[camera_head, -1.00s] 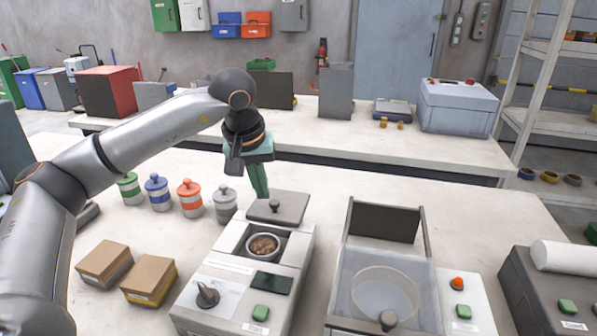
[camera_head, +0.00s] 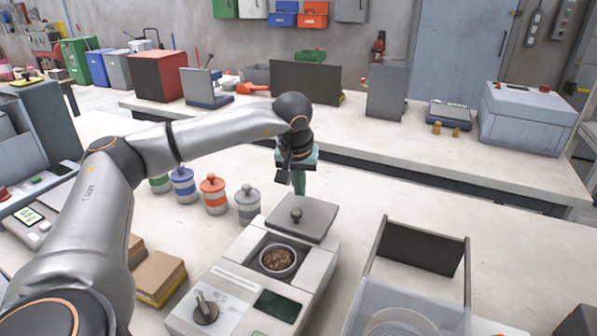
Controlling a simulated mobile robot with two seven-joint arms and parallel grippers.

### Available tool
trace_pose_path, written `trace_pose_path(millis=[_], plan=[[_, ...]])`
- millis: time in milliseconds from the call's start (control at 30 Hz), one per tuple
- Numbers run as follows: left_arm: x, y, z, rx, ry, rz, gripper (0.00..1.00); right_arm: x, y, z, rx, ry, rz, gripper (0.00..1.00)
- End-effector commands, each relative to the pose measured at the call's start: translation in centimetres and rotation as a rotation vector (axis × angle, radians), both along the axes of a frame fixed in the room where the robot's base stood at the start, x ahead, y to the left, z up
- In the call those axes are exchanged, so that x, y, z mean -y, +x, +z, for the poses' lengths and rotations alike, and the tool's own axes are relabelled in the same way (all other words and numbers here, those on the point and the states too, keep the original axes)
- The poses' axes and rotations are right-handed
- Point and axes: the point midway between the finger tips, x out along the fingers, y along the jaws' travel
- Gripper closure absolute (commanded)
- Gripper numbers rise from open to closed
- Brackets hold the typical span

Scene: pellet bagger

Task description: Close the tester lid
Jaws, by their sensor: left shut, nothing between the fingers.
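The tester (camera_head: 222,280) is a pale box with a dial, a dark display and a round well. A cup of brown pellets (camera_head: 277,260) sits in the well. The grey tester lid (camera_head: 318,216) with a dark round knob lies back behind the well, leaving the well uncovered. My left gripper (camera_head: 299,188), with green fingers pointing down, is just behind the lid's back edge. Its fingers are shut and empty, and their tips are partly hidden by the lid. I cannot tell whether they touch it. My right gripper is out of view.
Several jars with coloured bands (camera_head: 214,196) stand left of the lid. Cardboard boxes (camera_head: 160,277) lie left of the tester. A clear-walled machine with a raised dark panel (camera_head: 418,248) stands to the right. The table behind the lid is clear.

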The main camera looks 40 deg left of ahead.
Motion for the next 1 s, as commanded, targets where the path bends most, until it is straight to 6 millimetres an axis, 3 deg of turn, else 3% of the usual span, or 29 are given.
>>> trace_pose_path(millis=[400, 1000], plan=[[2.0, -3.1, -0.3, 0.000, 0.000, 0.000, 1.00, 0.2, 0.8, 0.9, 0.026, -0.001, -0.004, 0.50], [2.4, -2.9, -0.2, 0.001, 0.001, 0.000, 1.00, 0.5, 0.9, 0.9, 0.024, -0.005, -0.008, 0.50]])
